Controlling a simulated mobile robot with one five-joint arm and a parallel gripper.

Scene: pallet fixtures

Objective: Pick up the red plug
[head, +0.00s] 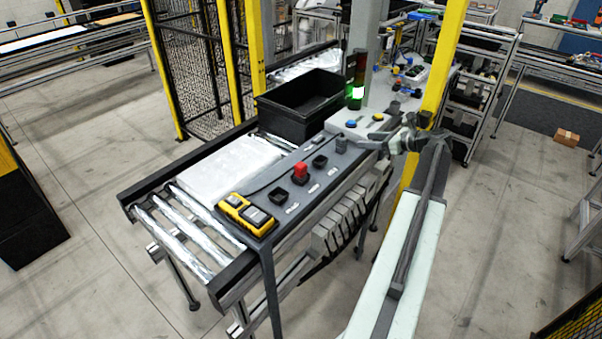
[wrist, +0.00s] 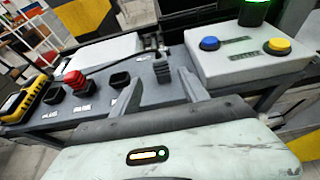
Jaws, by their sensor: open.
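The red plug (head: 300,170) stands upright in a black socket on the dark grey panel (head: 265,180). It also shows in the wrist view (wrist: 74,80), left of my gripper's fingers, with its lower part hidden in the socket. My gripper (head: 388,138) is at the right edge of the panel in the head view, to the right of the plug and apart from it. In the wrist view my gripper (wrist: 160,85) has its two fingers spread, with nothing between them.
Empty black sockets (head: 320,161) (head: 279,197) flank the plug. A yellow device (head: 246,214) lies at the panel's near end. A white button box (head: 352,124), a lit stack light (head: 358,92) and a black bin (head: 300,108) stand farther back. A white slab (head: 215,168) lies on the roller conveyor.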

